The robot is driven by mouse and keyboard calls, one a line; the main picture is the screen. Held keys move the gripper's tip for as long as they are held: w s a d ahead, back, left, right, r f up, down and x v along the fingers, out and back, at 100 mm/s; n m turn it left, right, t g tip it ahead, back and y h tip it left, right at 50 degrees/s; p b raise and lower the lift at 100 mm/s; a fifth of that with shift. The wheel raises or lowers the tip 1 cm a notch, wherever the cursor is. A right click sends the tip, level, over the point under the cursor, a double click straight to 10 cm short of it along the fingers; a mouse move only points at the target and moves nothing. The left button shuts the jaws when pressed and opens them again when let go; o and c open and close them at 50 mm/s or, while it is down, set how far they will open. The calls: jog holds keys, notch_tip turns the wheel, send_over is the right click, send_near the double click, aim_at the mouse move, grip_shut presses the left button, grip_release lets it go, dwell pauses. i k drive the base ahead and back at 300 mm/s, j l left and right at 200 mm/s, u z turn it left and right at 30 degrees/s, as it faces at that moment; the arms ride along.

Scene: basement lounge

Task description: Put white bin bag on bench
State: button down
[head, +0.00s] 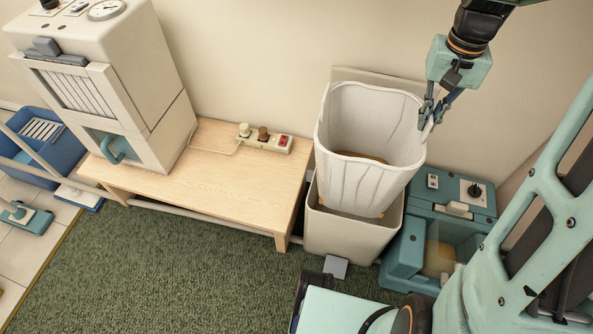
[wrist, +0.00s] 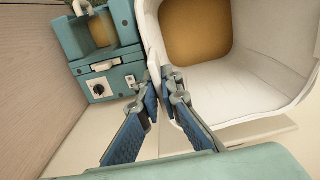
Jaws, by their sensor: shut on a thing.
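The white bin bag (head: 365,165) stands open-mouthed in and above the beige bin (head: 345,235), its upper part raised over the bin's rim. My gripper (head: 430,115) is shut on the right side of the bag's rim. In the wrist view my gripper (wrist: 162,92) pinches the rim of the white bag (wrist: 255,95) between its blue fingers. The bag's brownish bottom shows through its mouth. The bench (head: 225,185) is a low light-wood one left of the bin, against the wall. The bag's lower end is partly hidden by the bin.
A large white machine (head: 110,80) stands on the bench's left part. A power strip (head: 263,138) with plugs lies at the bench's back right. The bench's front middle and right are bare. A teal machine (head: 450,225) stands right of the bin. A blue crate (head: 35,145) is far left.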

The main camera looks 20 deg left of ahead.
aim_at(243, 190)
jog(key=k+j, duration=0.1)
jog(key=j, duration=0.2)
jog(key=k+j, duration=0.1)
jog(key=j, duration=0.25)
jog(key=k+j, duration=0.1)
jog(key=j, duration=0.2)
jog(key=k+j, duration=0.1)
jog(key=j, duration=0.25)
jog(key=i+j, duration=0.3)
jog(key=i+j+u, duration=0.05)
jog(key=i, duration=0.05)
